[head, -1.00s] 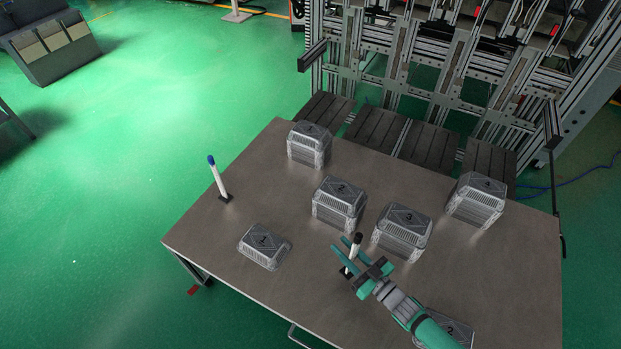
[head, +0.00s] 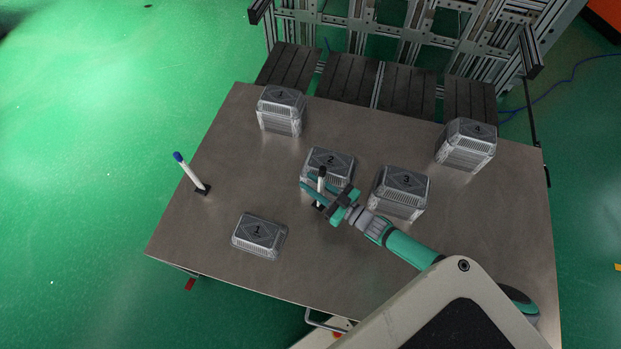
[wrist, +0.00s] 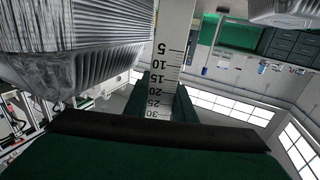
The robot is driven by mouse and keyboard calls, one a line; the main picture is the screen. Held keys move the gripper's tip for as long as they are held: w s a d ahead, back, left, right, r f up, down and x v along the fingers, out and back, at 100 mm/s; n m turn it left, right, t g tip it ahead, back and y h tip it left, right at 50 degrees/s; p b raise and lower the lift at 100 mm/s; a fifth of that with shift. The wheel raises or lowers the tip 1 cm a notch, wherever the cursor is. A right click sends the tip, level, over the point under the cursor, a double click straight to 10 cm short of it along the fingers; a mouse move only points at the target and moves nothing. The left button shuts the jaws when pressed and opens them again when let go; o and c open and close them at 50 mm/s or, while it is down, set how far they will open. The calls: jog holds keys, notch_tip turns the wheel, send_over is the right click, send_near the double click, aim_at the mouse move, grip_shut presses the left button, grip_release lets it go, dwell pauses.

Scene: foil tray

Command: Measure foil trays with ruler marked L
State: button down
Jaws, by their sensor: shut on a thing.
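In the wrist view the ruler (wrist: 172,45) stands between my fingers, with marks from 5 to 30. Its letter cannot be read. A second white ruler with a blue top (head: 190,173) leans in a black base at the left edge. Foil tray stacks marked 2 (head: 328,165) and 3 (head: 400,192) stand close to my gripper. A low foil tray marked 1 (head: 258,236) lies front left. Stack 4 (head: 467,144) is at the back right.
Another foil tray stack (head: 281,110) stands at the back left of the grey table (head: 225,165). My arm covers the front right of the table. The table is clear between the blue-topped ruler and tray 1. A metal frame (head: 420,30) stands behind the table.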

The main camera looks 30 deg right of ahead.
notch_tip(320, 180, down, 4)
jog(key=shift+s+f, duration=0.15)
jog(key=shift+f, duration=0.05)
dwell(0.6)
jog(key=shift+f, duration=0.5)
jog(key=c, duration=1.4)
grip_release()
jog(key=shift+d, duration=0.1)
